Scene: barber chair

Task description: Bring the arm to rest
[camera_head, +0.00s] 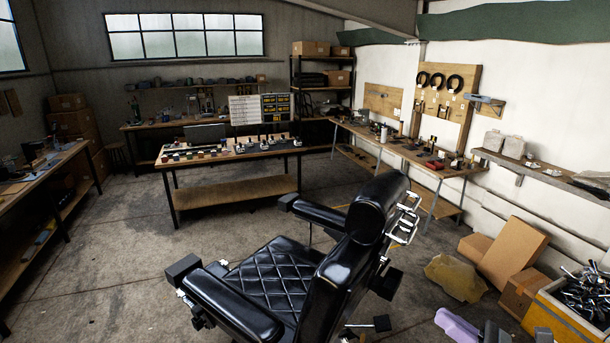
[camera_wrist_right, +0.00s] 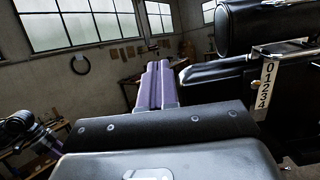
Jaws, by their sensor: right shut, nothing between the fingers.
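My right gripper (camera_head: 450,322) is low at the right of the head view, its purple fingers pointing left toward the back of the black barber chair (camera_head: 275,275). In the right wrist view its two purple fingers (camera_wrist_right: 157,82) lie together, shut and empty. The chair's black padded headrest (camera_wrist_right: 262,27) and a metal bracket marked with numbers (camera_wrist_right: 267,80) stand to the right of the fingers, apart from them. My left gripper does not show clearly in either view.
A yellow bin of tools (camera_head: 565,315) stands at the right, near cardboard boxes (camera_head: 512,252) and a crumpled yellowish sack (camera_head: 455,277). Workbenches (camera_head: 232,157) line the back and right wall. The concrete floor left of the chair is clear.

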